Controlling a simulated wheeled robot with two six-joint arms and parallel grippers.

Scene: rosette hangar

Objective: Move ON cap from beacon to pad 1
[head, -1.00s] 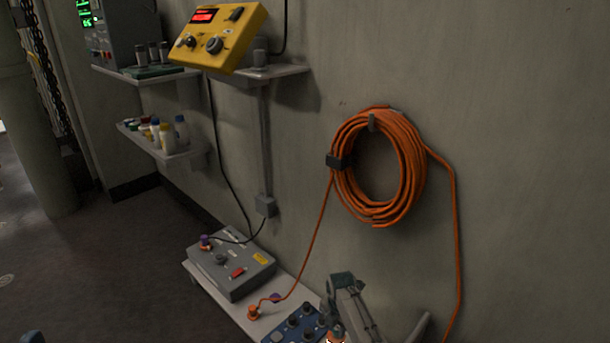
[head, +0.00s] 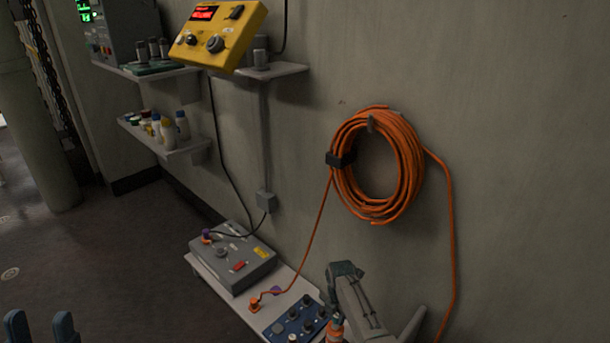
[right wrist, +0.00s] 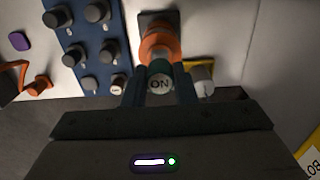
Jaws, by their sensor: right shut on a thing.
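The ON cap (right wrist: 160,84) is a small cylinder with a white face marked ON. My right gripper (right wrist: 160,92) is shut around it in the right wrist view. Just behind the cap is the orange beacon (right wrist: 158,42). I cannot tell whether cap and beacon still touch. In the head view the beacon (head: 335,328) shows at the bottom edge beside my right arm; the cap is hidden there. My left gripper (head: 40,328) is at the bottom left, its two fingers apart and empty. I cannot identify pad 1.
A blue panel with several knobs (right wrist: 77,50) is left of the beacon. A small pale cylinder (right wrist: 202,80) is close right of my right fingers. A grey box (head: 231,260) and an orange plug (head: 254,305) sit on the low shelf. An orange cable coil (head: 408,160) hangs on the wall.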

